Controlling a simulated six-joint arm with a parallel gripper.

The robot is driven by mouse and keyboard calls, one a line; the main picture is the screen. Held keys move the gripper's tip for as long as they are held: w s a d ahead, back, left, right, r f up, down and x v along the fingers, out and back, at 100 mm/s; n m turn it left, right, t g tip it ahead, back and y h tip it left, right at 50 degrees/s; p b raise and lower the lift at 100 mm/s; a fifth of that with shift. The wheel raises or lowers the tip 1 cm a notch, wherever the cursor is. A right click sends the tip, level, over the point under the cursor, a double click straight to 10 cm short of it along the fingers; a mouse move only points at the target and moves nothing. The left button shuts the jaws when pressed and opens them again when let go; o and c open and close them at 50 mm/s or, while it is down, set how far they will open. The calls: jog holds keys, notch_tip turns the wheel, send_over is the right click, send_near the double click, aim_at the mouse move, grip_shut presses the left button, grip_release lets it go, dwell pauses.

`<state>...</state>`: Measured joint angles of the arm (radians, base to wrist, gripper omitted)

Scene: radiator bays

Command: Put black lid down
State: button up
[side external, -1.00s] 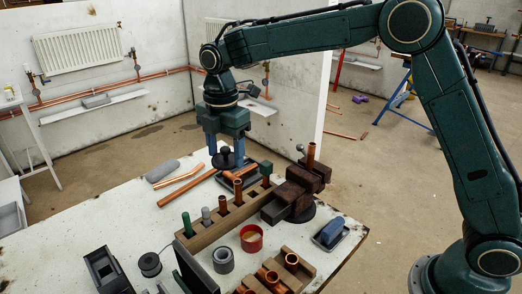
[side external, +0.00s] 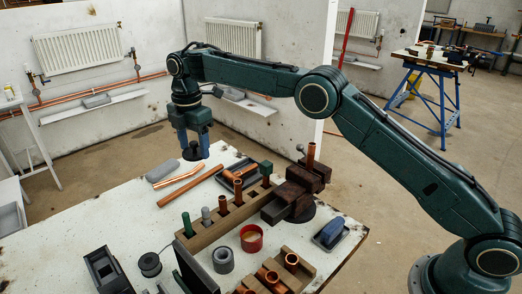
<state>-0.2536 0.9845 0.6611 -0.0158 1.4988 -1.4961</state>
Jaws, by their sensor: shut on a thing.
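My gripper (side external: 194,150) points down at the far left edge of the white table (side external: 95,225). Its blue fingers are shut on the black lid (side external: 191,155), a small dark round disc. The fingers hide part of the lid. The lid appears level, close to the table's far edge. I cannot tell whether it touches the table or hangs above it.
A grey roll (side external: 162,171) and copper pipes (side external: 185,183) lie near the lid. A dark tray (side external: 226,184) with copper pieces is to its right. A wooden block (side external: 213,230) holds several upright pieces. A vice (side external: 297,192) stands further right.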

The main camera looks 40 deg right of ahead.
jog(key=shift+w+f, duration=0.4)
jog(key=shift+w, duration=0.1)
notch_tip(320, 180, down, 20)
dwell(1.1)
jog(key=shift+f, duration=0.15)
jog(key=o, duration=0.7)
jog(key=shift+c, duration=0.2)
